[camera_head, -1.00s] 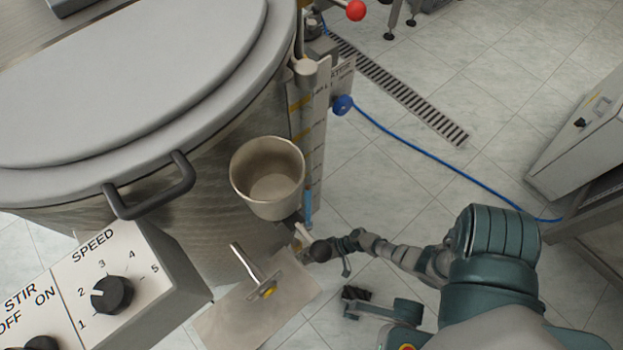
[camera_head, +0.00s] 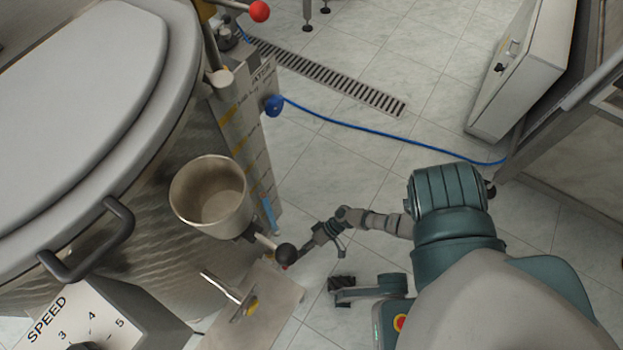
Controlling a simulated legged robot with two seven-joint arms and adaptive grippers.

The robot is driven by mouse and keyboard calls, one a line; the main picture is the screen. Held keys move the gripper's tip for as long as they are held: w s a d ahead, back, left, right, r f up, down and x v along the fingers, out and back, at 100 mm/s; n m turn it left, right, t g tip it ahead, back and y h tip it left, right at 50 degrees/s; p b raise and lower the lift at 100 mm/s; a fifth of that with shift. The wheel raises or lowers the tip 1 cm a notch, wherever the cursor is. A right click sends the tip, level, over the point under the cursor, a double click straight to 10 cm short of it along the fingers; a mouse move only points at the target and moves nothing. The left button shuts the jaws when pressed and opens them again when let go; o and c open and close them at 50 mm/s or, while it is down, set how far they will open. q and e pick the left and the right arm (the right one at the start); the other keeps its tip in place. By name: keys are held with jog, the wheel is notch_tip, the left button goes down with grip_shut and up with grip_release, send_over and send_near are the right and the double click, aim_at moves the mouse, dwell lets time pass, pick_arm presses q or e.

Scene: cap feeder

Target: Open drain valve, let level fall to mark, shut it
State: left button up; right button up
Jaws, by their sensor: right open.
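A short lever with a black ball knob (camera_head: 285,254) sticks out low on the tank's side, below the metal bucket. My right gripper (camera_head: 318,240) is open just right of the knob, its fingers pointing toward it. I cannot tell whether they touch. A sight tube with a blue column (camera_head: 269,216) runs down beside a scale plate (camera_head: 240,112) with yellow marks. The plate's lettering is too small to read fully.
A metal bucket (camera_head: 211,194) hangs at the side of the large tank (camera_head: 165,235). A grey control box (camera_head: 85,322) is at lower left. A red ball knob (camera_head: 259,11) is at the top. A blue hose (camera_head: 380,135) crosses the floor past a drain grate (camera_head: 335,83).

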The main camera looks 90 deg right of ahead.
jog(key=shift+v, duration=2.35)
dwell(5.7)
